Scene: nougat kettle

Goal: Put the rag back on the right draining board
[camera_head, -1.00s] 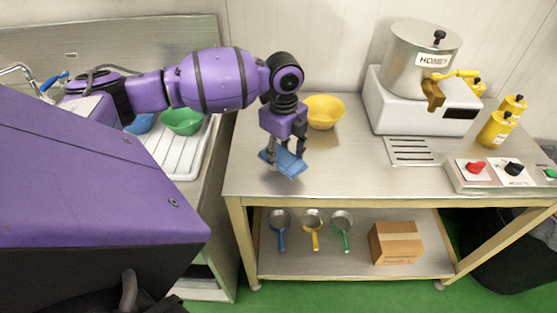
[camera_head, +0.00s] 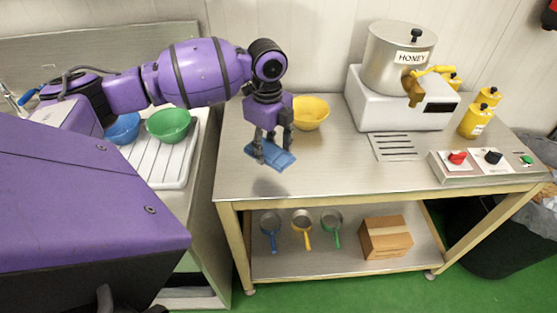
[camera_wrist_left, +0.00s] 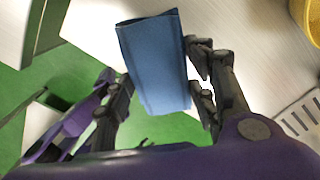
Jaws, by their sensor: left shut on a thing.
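The blue rag (camera_head: 270,153) is a folded flat piece, held over the front left part of the steel table in the head view. My left gripper (camera_head: 272,156) points down and is shut on it. In the left wrist view the rag (camera_wrist_left: 152,58) hangs between the two fingers of my left gripper (camera_wrist_left: 160,80), over the table edge and green floor. The white ribbed draining board (camera_head: 175,165) is at the left beside the sink, partly hidden by my purple body. My right gripper is not in view.
A green bowl (camera_head: 168,125) and a blue bowl (camera_head: 124,128) stand on the draining board's back part. A yellow bowl (camera_head: 310,114) is behind the rag. The honey kettle (camera_head: 400,58) and a control box (camera_head: 485,166) are at the right. The board's front part looks clear.

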